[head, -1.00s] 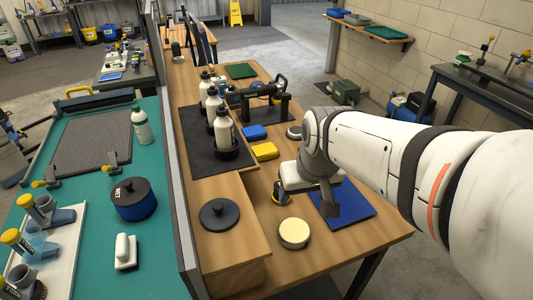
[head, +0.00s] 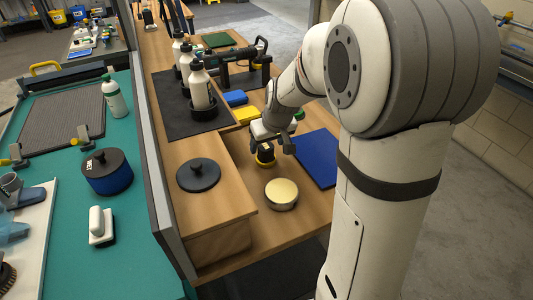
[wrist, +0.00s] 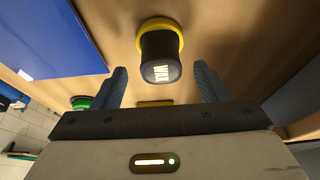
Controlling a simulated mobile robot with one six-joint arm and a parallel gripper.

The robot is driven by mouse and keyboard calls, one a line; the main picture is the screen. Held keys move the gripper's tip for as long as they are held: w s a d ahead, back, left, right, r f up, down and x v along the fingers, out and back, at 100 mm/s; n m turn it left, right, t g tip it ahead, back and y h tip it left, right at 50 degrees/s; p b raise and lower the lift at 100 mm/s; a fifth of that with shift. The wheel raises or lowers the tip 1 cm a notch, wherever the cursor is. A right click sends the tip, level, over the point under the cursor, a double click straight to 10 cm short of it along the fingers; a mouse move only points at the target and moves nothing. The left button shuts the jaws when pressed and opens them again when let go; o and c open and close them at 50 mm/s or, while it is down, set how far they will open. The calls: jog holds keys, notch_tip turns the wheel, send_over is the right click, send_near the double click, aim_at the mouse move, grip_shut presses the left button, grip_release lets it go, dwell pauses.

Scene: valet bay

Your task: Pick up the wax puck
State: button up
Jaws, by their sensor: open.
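The wax puck, a dark rounded piece with white lettering and a yellow base (wrist: 160,52), stands on the wooden bench. It also shows in the head view (head: 265,155), just below my gripper (head: 273,142), which partly covers it. In the wrist view my gripper (wrist: 160,82) is open, with one blue-grey finger to each side. The puck lies between the fingers' lines, ahead of the tips. Nothing is held, and I see no contact with the puck.
A round cream-topped tin (head: 281,194) stands nearer me. A blue mat (head: 318,157) lies to the right. A raised wooden block with a black lidded disc (head: 198,175) is at left. Yellow (head: 246,115) and blue (head: 235,98) pads and bottles (head: 198,85) stand behind.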

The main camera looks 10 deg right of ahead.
aim_at(266, 146)
jog(key=shift+x, duration=1.6)
jog(key=shift+a, duration=0.1)
jog(key=shift+c, duration=0.2)
jog(key=c, duration=1)
notch_tip(266, 146, up, 10)
jog(key=shift+r, duration=0.1)
jog(key=o, duration=0.4)
jog(key=c, duration=0.4)
